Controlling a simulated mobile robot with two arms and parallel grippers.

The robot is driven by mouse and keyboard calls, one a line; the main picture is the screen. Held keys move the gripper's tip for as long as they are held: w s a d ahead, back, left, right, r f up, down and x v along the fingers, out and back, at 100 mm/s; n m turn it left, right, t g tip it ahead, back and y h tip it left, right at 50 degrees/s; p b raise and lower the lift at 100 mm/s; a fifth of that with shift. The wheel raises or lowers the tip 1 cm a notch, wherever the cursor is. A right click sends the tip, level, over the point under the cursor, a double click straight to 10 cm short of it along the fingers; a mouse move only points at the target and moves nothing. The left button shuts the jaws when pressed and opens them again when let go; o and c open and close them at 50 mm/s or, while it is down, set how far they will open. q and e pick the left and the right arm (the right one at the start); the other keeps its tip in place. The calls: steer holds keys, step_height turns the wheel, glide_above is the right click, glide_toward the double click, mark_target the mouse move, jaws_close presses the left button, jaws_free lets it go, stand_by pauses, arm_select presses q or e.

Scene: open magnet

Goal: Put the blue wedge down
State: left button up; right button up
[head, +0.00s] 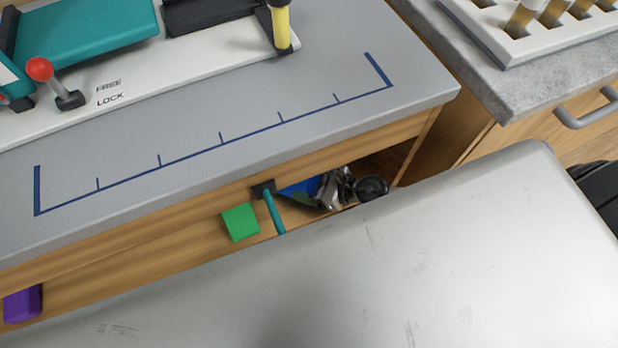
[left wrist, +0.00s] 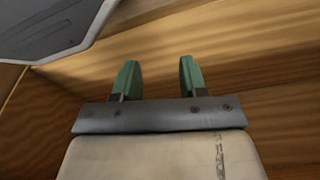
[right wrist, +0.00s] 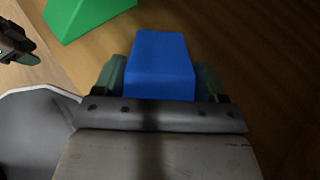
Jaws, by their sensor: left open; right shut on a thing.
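The blue wedge (right wrist: 160,65) is between the fingers of my right gripper (right wrist: 160,78) in the right wrist view, and the gripper is shut on it. In the head view the blue wedge (head: 301,188) shows partly, under the counter's front edge, beside my metallic right gripper (head: 328,190). Whether the wedge touches a surface below cannot be told. My left gripper (left wrist: 158,68) is open and empty in the left wrist view, facing brown wood. I cannot make it out clearly in the head view.
A green block (head: 240,222) lies left of the blue wedge, and a purple block (head: 22,303) is farther left. A teal rod (head: 274,212) with a black mount stands between green block and wedge. The grey counter (head: 300,90) overhangs them. Bare wood lies between green and purple blocks.

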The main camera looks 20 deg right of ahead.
arm_select(q)
steer(key=shift+w, duration=0.1)
arm_select(e)
steer(key=shift+f, duration=0.15)
steer(key=o, duration=0.9)
arm_select(q)
steer(key=shift+w+r, duration=0.2)
steer(key=shift+r, duration=0.15)
